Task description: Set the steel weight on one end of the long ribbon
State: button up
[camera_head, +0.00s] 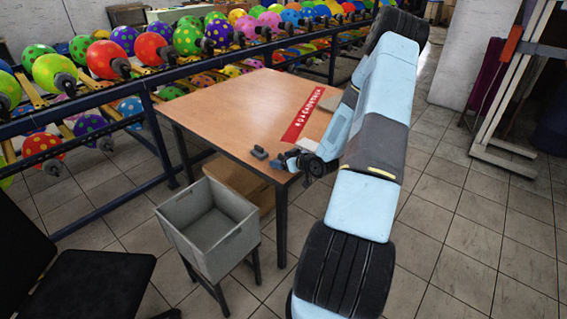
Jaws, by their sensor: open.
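The long red ribbon (303,114) with white lettering lies flat on the wooden table (225,95), running from the back edge towards the front right. A small dark grey block, apparently the steel weight (259,153), sits on the table near its front edge, left of the ribbon's near end and apart from it. My gripper (279,160) is low over the table's front right corner, just right of the weight. It is open, and I see nothing held in it. My arm covers the table's right side; the fingers are small and their exact gap is hard to make out.
A grey open bin (211,252) on a dark stand is in front of the table. A black chair (85,285) is at the lower left. Racks of colourful balloons (187,40) line the back and left. Tiled floor (455,235) is clear at right, before a white frame (500,90).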

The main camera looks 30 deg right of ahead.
jog(key=shift+c, duration=0.2)
grip_shut()
dwell(0.4)
jog(key=shift+r, duration=0.15)
